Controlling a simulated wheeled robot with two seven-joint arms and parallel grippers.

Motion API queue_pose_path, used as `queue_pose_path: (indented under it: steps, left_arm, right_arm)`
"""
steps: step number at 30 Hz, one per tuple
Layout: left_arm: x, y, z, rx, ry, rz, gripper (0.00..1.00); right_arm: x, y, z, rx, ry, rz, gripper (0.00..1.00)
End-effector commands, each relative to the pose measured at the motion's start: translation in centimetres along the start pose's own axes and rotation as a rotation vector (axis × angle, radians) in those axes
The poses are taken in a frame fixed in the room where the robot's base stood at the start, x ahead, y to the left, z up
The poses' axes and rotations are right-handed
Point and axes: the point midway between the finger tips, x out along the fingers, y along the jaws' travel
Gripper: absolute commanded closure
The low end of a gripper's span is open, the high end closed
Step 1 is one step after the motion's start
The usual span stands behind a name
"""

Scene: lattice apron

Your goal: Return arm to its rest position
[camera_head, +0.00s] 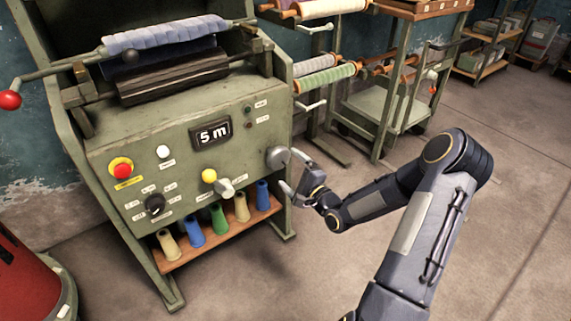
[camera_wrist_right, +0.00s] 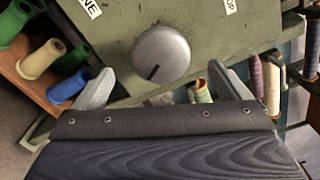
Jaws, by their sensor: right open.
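My right arm reaches in from the lower right of the head view. Its gripper (camera_head: 289,170) is open at the right side of the green machine's front panel (camera_head: 170,130), close to a round grey knob (camera_head: 277,158). In the right wrist view the two fingers (camera_wrist_right: 161,70) stand apart with nothing between them. The knob (camera_wrist_right: 160,54) is beyond them, with a dark pointer mark facing lower left. I cannot tell whether a finger touches the knob. My left gripper is not in view.
The machine has a "5 m" display (camera_head: 211,133), a red stop button (camera_head: 121,167) and a shelf of several spools (camera_head: 220,219). A rack with fabric rolls (camera_head: 325,78) stands behind it. A red bin (camera_head: 25,280) is at lower left. Floor on the right is clear.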

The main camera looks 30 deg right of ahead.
Motion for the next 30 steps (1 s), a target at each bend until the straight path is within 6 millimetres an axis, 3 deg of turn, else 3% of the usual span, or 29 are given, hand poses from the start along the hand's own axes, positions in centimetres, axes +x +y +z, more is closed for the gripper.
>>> queue_pose_path:
  steps: [18, 20, 25, 30]
  left_arm:
    - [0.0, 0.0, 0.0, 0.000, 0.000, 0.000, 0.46]
    - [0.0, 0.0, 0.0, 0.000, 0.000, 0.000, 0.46]
    - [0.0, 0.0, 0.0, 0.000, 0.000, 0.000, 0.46]
    - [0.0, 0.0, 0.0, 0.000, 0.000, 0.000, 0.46]
  right_arm:
    - [0.0, -0.1, 0.4, -0.037, 0.002, 0.024, 0.04]
    - [0.1, -0.4, 1.1, -0.105, 0.005, 0.068, 0.04]
    - [-0.8, -1.7, 4.2, -0.483, 0.031, 0.313, 0.04]
    - [-5.6, -3.8, 7.7, -0.868, 0.023, 0.591, 0.04]
